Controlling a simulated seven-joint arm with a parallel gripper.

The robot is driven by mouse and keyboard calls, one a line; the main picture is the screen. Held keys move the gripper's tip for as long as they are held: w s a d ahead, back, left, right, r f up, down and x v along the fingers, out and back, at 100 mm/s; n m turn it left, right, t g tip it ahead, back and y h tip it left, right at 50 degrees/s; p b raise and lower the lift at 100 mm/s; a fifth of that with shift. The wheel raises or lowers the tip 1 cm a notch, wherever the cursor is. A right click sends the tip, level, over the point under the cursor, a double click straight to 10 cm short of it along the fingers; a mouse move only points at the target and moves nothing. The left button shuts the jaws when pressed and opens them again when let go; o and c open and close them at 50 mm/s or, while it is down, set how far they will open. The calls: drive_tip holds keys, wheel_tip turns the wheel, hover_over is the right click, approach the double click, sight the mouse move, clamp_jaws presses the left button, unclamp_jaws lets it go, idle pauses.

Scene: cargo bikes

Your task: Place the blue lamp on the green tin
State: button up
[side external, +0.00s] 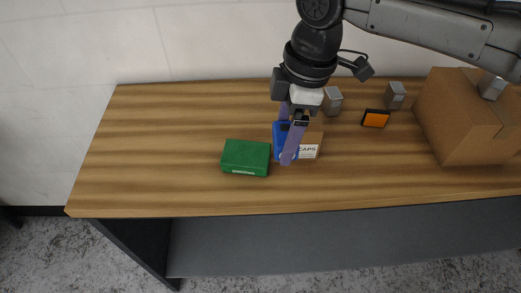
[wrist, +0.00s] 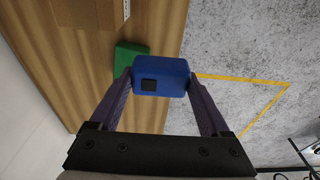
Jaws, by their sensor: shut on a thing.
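The blue lamp (wrist: 172,76) is a small blue block with a dark square on its face. My gripper (wrist: 160,82) is shut on it, one finger on each side. In the side view the blue lamp (side external: 279,142) is partly hidden behind my gripper (side external: 287,148). The green tin (side external: 246,157) is a flat green box on the table, just left of the lamp. In the wrist view the green tin (wrist: 130,55) shows partly behind the lamp. The lamp appears held above the table and apart from the tin in the side view.
A small box marked CAPS (side external: 310,147) stands just right of my gripper. An orange and black item (side external: 375,119), two grey blocks (side external: 395,95) and a large cardboard box (side external: 455,120) are farther right. The wooden table (side external: 150,150) is clear on the left.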

hover_over(258, 164)
drive_tip(key=f, duration=0.6)
drive_tip(key=shift+d, duration=0.35)
drive_tip(key=shift+f, duration=1.55)
drive_tip(key=o, duration=1.2)
drive_tip(key=shift+f, duration=0.15)
drive_tip(key=shift+o, duration=0.2)
wheel_tip(258, 164, up, 12)
drive_tip(key=d, duration=0.1)
drive_tip(key=shift+d, duration=0.35)
drive_tip(key=shift+d, duration=0.1)
